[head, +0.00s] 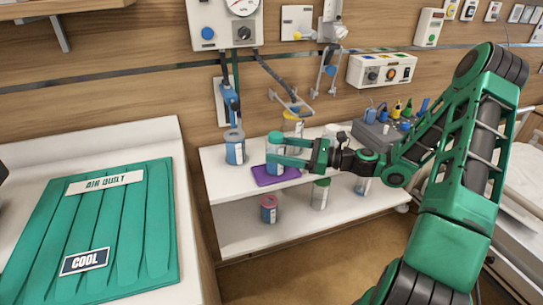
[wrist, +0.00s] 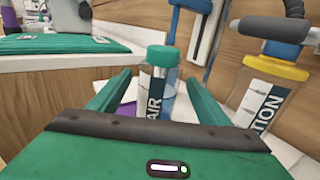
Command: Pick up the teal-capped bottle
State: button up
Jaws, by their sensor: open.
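The teal-capped bottle (head: 275,155) stands upright on the purple mat on the white shelf's top board. In the wrist view the teal-capped bottle (wrist: 158,85) has a clear blue-grey body and a label ending in "AIR". It stands between the fingers of my gripper (head: 290,152), which are apart on either side of it. In the wrist view my gripper (wrist: 150,90) is open, with a visible gap by the right finger. The bottle's lower part is hidden behind the gripper's palm.
A yellow-capped bottle (wrist: 265,90) stands close to the right finger. Pink-lidded (head: 269,210) and green-lidded (head: 320,195) containers are on the lower shelf. A teal quilt (head: 95,235) lies on the left surface.

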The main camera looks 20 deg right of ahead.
jog(key=shift+x, duration=2.9)
jog(key=shift+s+r, duration=0.1)
jog(key=c, duration=1.5)
jog(key=shift+o, duration=0.2)
jog(key=shift+r, duration=0.15)
